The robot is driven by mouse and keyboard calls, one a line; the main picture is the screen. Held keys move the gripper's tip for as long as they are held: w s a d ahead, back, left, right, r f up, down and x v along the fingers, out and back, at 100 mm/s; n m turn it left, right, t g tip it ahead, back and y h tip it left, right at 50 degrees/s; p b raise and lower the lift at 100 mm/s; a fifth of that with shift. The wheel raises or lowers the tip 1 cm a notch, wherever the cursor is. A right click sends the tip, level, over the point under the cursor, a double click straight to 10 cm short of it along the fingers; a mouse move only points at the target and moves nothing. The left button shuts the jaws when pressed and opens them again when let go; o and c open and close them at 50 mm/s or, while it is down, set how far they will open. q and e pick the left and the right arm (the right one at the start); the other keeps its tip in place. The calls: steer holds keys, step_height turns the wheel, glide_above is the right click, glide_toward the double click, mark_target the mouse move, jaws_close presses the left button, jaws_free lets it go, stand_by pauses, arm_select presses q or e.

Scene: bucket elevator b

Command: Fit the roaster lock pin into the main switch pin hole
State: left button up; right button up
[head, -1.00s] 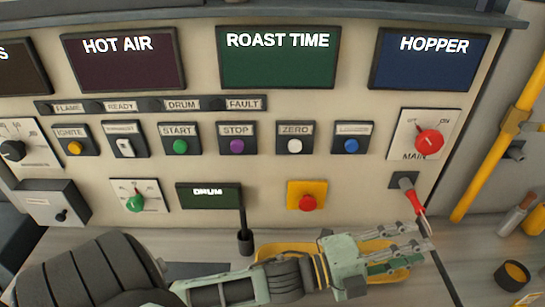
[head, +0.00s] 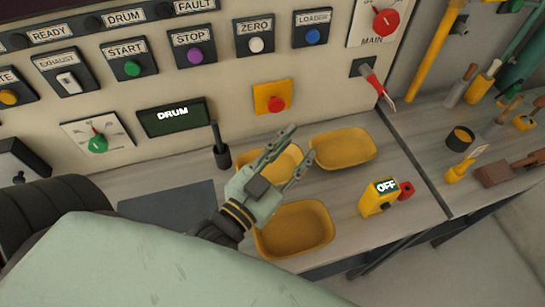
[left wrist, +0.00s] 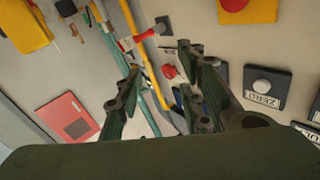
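A red-handled pin (head: 374,83) slants out of a small dark plate (head: 357,68) on the panel, below the main switch's red knob (head: 386,22). I take it for the lock pin; how deep it sits I cannot tell. It also shows in the left wrist view (left wrist: 136,41), with the red knob (left wrist: 169,71) near it. My left gripper (head: 301,143) is over the yellow trays, left of and below the pin and apart from it. Its fingers are spread and empty, as the left wrist view (left wrist: 158,75) also shows. My right gripper is not in view.
Yellow trays (head: 343,147) and (head: 328,234) lie on the counter around my left gripper. A yellow device reading OFF (head: 378,197) stands to the right. A black lever (head: 220,150) rises by the panel. Brushes and tools (head: 478,88) crowd the right side; a yellow pipe (head: 434,55) runs upright.

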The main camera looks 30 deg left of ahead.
arm_select(q)
steer(key=shift+s+a+f+n+y, duration=0.4)
steer(key=shift+s+a+n, duration=0.1)
steer(key=shift+a+n, duration=0.15)
steer(key=shift+s+a+f+n+y, duration=0.35)
steer(key=shift+s+a+n+y, duration=0.15)
steer(key=shift+a, duration=0.2)
